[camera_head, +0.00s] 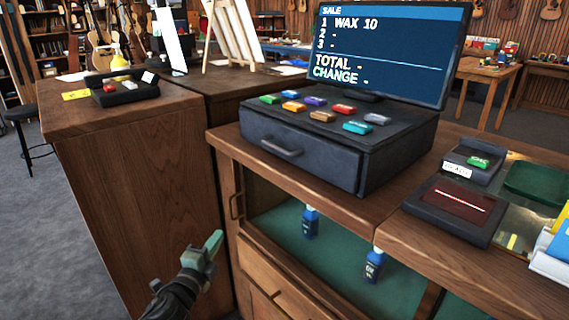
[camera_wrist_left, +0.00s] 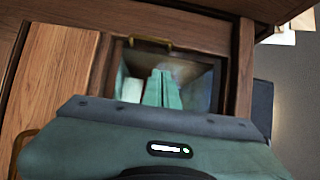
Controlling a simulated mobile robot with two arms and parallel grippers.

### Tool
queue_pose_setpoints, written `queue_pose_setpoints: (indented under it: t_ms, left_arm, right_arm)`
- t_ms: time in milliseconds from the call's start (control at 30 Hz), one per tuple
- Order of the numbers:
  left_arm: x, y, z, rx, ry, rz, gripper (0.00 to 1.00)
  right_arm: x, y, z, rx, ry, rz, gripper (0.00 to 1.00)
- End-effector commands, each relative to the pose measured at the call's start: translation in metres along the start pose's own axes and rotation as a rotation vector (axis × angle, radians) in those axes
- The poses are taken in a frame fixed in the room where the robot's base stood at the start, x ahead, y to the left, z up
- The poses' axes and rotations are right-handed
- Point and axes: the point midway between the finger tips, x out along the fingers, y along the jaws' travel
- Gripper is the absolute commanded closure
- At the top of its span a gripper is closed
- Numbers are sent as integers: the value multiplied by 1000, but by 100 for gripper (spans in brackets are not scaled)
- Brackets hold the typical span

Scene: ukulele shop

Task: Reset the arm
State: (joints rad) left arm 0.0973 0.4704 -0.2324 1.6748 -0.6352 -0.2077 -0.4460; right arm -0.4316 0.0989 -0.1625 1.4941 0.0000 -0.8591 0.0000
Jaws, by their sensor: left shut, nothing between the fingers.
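My left gripper (camera_head: 213,245) is at the lower left of the head view, in front of the counter's wooden side. Its green-tipped fingers are shut with nothing between them. In the left wrist view the shut fingers (camera_wrist_left: 160,88) point toward a recess with a brass handle (camera_wrist_left: 150,43) at its far edge. My right gripper is not in the head view.
A cash register (camera_head: 310,155) with coloured keys and a screen (camera_head: 390,50) reading "WAX 10" stands on the counter. Two blue bottles (camera_head: 310,223) stand in the display case below. A scanner pad (camera_head: 455,208) and card reader (camera_head: 472,160) are at right.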

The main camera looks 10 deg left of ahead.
Motion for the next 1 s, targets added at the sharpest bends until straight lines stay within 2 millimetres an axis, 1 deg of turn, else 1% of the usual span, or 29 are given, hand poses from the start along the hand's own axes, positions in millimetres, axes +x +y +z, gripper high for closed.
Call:
queue_pose_setpoints:
  t_ms: [67, 167, 200, 267, 300, 367, 400, 467, 500, 567, 600, 667, 700, 800, 900, 1000]
  left_arm:
    - [-6, 22, 2, -53, -24, 43, 100]
    - [-23, 69, 5, -186, -89, 142, 100]
    - [-34, 95, 6, -252, -126, 195, 100]
    - [-54, 135, 6, -361, -189, 281, 100]
    - [-70, 162, 5, -433, -234, 339, 100]
    - [-96, 202, 2, -534, -304, 426, 100]
    - [-114, 226, -1, -597, -351, 481, 100]
    - [-144, 261, -8, -690, -425, 565, 100]
    - [-166, 283, -14, -749, -475, 619, 100]
    - [-198, 312, -24, -830, -549, 697, 100]
    - [-218, 328, -30, -876, -596, 744, 100]
    - [-246, 349, -40, -939, -660, 807, 100]
    - [-264, 361, -47, -975, -701, 846, 100]
    - [-303, 384, -63, -1050, -789, 929, 100]
    - [-339, 401, -78, -1111, -869, 1001, 100]
    - [-373, 414, -94, -1166, -946, 1067, 100]
  right_arm:
    - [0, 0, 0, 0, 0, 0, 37]
    - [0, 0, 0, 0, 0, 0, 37]
    - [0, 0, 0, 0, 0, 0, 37]
    - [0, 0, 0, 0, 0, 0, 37]
    - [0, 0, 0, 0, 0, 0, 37]
    - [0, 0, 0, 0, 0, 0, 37]
    - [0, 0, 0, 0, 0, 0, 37]
    - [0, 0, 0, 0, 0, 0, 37]
    - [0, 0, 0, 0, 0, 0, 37]
    - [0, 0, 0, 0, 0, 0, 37]
    - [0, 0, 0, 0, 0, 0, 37]
    - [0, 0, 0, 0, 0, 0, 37]
    - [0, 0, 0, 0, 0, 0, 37]
    - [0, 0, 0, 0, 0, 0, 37]
    - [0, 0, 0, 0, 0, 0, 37]
    - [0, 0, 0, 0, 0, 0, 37]
